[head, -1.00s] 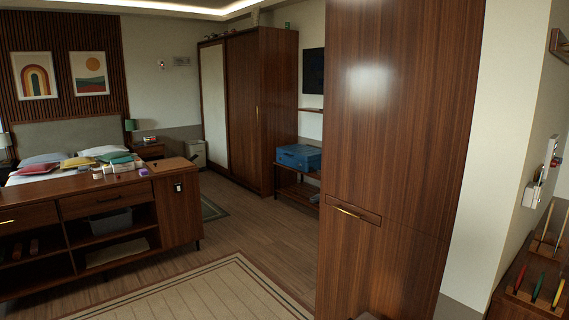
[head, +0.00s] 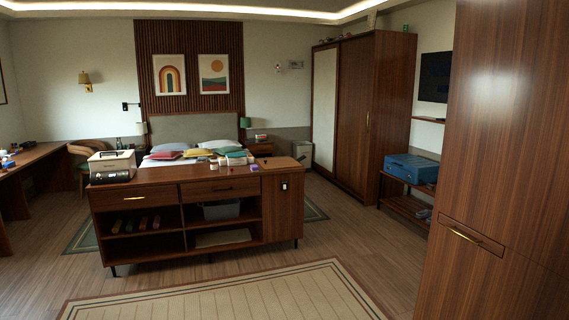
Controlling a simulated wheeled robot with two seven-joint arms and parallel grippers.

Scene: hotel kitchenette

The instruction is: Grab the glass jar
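I cannot make out a glass jar in the head view. Small items (head: 237,158) stand on the right half of the wooden console top, too small to tell apart. Neither of my grippers is in view.
A wooden console (head: 218,189) with open shelves stands mid-room at the foot of a bed (head: 194,128). A tall wooden cabinet (head: 510,130) blocks the right side. A desk (head: 32,160) and chair (head: 88,148) are at left. The rug (head: 225,295) and floor in front are clear.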

